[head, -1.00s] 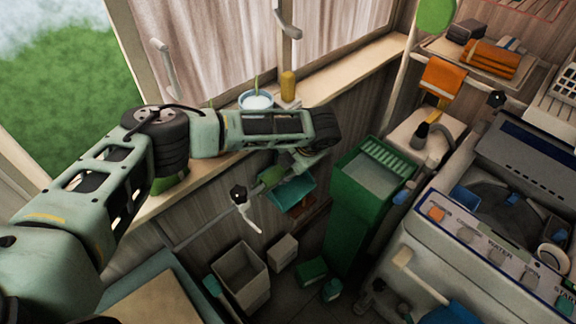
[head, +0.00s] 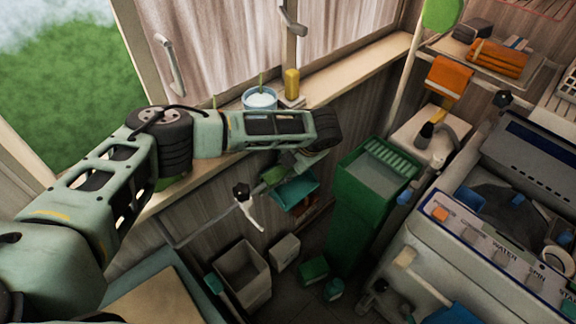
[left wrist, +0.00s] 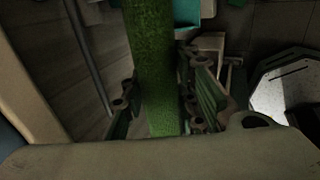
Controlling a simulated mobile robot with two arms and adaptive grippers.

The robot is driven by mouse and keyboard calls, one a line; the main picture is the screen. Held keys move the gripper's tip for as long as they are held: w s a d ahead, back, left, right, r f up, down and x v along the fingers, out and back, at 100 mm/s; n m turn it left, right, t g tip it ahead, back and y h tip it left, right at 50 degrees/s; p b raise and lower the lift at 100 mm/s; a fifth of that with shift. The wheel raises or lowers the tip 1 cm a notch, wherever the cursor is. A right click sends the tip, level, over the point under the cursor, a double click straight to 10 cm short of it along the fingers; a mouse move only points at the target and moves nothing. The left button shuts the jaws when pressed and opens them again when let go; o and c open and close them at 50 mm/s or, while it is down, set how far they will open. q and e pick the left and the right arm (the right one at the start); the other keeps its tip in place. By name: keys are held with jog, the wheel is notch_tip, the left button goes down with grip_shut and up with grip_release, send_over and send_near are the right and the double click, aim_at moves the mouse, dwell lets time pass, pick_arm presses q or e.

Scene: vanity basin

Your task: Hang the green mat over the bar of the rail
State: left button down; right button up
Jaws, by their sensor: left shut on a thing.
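The green mat (left wrist: 152,60) shows in the left wrist view as a textured green strip between the fingers of my left gripper (left wrist: 158,98). The gripper is shut on it. In the head view my left gripper (head: 284,170) is below the window sill, mostly hidden by my own arm, with a small green part of the mat (head: 273,175) showing. A thin grey bar (head: 212,221) with a black knob at its end runs along the wall, left of the gripper. A grey bar (left wrist: 88,55) also shows left of the mat in the left wrist view. My right gripper is out of view.
A teal tray (head: 296,193) is beside the gripper. A tall green bin (head: 362,190) and a washing machine (head: 470,235) stand to the right. An open beige bin (head: 243,275) is on the floor. A blue cup (head: 259,100) stands on the sill. An orange cloth (head: 450,73) hangs at upper right.

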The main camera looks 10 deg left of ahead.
pick_arm(q)
jog(key=shift+w+a+f, duration=0.1)
jog(key=shift+a+f, duration=0.1)
jog(key=shift+f, duration=0.05)
jog(key=c, duration=1.3)
grip_release()
jog(key=shift+c, duration=0.9)
jog(key=shift+c, duration=0.2)
jog(key=shift+c, duration=0.7)
jog(key=shift+o, duration=0.5)
jog(key=o, duration=0.5)
